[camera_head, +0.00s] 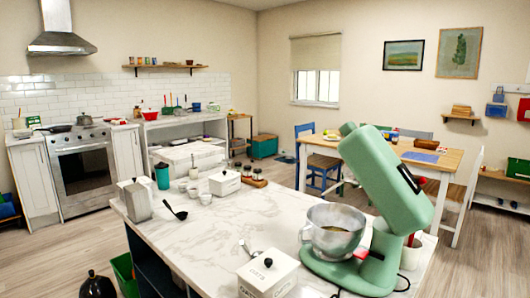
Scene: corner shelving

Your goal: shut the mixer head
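The green stand mixer (377,262) stands on the right part of the marble-topped island. Its mixer head (388,180) is raised, tilted steeply up toward the upper left. A steel mixing bowl (334,233) with brownish contents sits on the mixer's base under the raised head. A small red part (361,253) shows at the base of the mixer's column, beside the bowl. Neither of my grippers shows in the head view.
The marble island (205,240) has clear room left of the mixer. A white lidded box (268,273) stands left of the bowl, near the front. A metal canister (137,200), a ladle (176,210) and another white box (224,183) are farther left. A wooden table (400,155) stands behind.

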